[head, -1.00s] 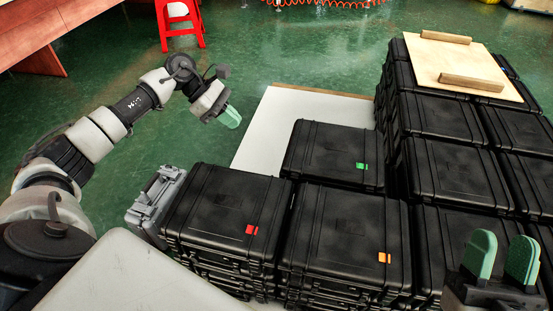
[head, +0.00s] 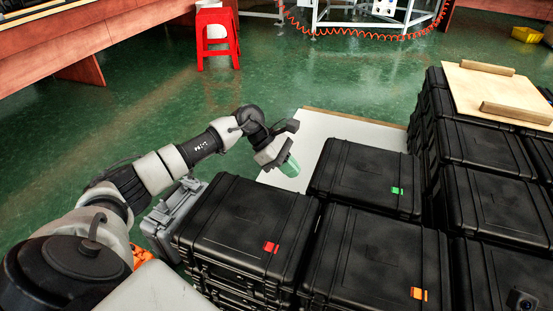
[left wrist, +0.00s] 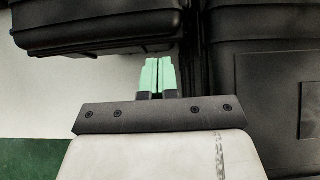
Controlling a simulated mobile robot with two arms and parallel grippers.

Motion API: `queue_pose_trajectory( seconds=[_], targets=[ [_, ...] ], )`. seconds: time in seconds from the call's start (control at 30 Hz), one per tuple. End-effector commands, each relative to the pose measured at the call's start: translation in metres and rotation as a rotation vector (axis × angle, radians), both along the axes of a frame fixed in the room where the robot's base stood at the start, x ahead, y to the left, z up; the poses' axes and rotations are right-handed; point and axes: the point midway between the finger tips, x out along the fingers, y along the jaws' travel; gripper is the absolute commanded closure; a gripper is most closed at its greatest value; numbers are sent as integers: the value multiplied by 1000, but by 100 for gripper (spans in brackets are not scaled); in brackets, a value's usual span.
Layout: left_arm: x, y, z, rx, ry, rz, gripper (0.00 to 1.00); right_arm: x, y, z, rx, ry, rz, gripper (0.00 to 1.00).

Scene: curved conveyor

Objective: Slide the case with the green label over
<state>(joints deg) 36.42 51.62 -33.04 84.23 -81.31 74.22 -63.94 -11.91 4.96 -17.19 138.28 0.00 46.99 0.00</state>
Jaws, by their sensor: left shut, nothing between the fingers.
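The black case with the green label (head: 368,175) lies at the back of the near group of cases, its lid closed. The green label (head: 397,190) is at its right front. My left gripper (head: 290,167) is shut and empty, just left of this case and over the white board. In the left wrist view its green fingertips (left wrist: 158,75) are together, close to a dark case edge (left wrist: 100,35); whether they touch it I cannot tell. My right gripper's fingers are out of view.
Black cases with a red label (head: 270,247) and an orange label (head: 418,294) stand in front. A taller stack with a wooden board (head: 495,88) is on the right. The white board (head: 350,130) has free room behind the green-label case. A grey case (head: 170,215) stands left.

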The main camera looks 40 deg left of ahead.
Motion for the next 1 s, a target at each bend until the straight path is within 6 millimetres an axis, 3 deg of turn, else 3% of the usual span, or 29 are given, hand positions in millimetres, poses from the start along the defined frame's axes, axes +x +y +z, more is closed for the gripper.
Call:
queue_pose_trajectory(
  seconds=[0.2, 0.67, 0.83, 1.0],
  targets=[
    [7, -26, 2, -3, -5, -3, 100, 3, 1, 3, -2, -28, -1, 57],
    [9, -32, 3, -1, -4, -1, 100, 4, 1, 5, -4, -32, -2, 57],
    [15, -58, 6, -4, -5, -5, 100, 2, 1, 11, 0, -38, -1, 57],
    [22, -84, 5, -2, -4, -4, 100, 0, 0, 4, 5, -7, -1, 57]
  ],
)
